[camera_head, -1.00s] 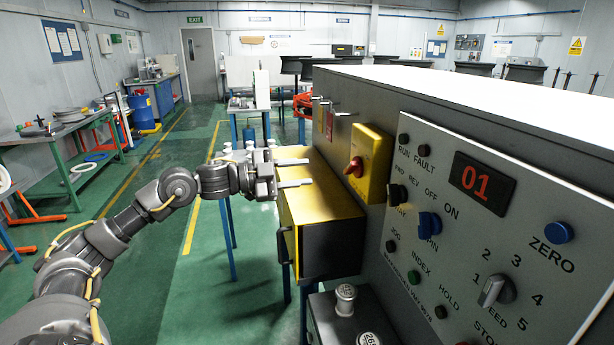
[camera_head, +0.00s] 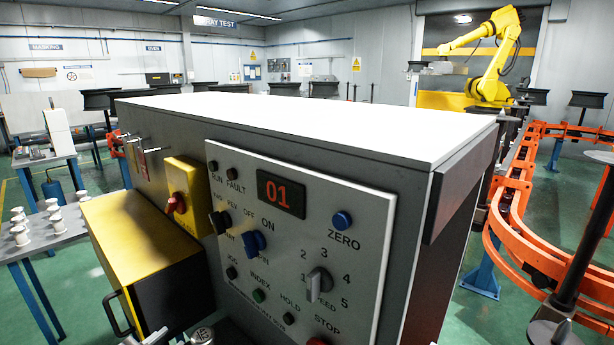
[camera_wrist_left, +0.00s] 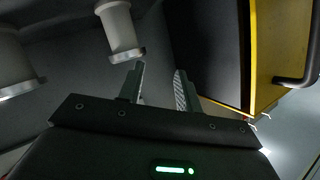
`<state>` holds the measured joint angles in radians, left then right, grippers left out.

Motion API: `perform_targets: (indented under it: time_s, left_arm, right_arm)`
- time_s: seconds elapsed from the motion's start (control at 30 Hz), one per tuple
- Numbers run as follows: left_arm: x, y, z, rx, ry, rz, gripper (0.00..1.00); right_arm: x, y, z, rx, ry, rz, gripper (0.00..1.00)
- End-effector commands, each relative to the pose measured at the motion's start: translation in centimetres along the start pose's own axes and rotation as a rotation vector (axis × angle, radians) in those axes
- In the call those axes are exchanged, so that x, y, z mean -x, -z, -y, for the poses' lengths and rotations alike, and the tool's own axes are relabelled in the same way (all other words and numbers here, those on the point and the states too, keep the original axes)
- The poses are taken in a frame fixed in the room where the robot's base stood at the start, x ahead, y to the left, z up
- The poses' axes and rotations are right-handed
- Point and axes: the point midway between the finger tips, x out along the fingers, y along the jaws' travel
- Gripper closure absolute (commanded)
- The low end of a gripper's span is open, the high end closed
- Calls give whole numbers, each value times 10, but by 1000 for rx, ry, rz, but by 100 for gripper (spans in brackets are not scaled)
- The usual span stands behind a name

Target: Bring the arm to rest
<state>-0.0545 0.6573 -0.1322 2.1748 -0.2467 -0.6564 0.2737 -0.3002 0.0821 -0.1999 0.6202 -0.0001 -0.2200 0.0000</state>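My left gripper (camera_wrist_left: 160,88) shows in the left wrist view, its two fingers apart and nothing between them. A pale spool-shaped piece (camera_wrist_left: 121,32) stands just beyond the fingertips on a dark surface, apart from them. Another pale piece (camera_wrist_left: 12,65) is at the left edge, partly cut off. The yellow-edged box (camera_wrist_left: 252,60) with a dark handle is to the right of the fingers. In the head view neither gripper can be made out. My right gripper is in no view.
The grey machine cabinet (camera_head: 420,185) with its control panel (camera_head: 300,260) fills the middle of the head view. A yellow box (camera_head: 140,235) juts from its left side. A table with several white spindles (camera_head: 20,235) is at left. Orange rails (camera_head: 500,240) and a yellow robot arm (camera_head: 497,60) are at right.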

Motion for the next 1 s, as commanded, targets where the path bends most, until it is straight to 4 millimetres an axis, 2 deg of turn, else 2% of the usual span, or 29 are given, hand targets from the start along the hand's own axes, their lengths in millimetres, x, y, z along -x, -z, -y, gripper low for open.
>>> perform_targets:
  time_s: [0.03, 0.1, 0.2, 0.3, 0.5, 0.7, 1.0]
  left_arm:
    - [14, -24, -32, 70, 0, 101, 65]
    - [37, -54, -66, 141, 0, 247, 65]
    - [69, -85, -105, 222, -15, 420, 65]
    - [99, -105, -135, 286, -40, 559, 65]
    - [153, -128, -183, 388, -100, 775, 65]
    - [205, -137, -222, 479, -170, 956, 65]
    - [164, -206, -258, 471, -187, 994, 65]
  right_arm:
    - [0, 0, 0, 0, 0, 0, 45]
    - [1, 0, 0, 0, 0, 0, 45]
    - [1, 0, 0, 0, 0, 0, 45]
    - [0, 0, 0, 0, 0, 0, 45]
    - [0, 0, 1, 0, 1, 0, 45]
    - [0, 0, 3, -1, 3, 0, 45]
    - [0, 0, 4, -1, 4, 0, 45]
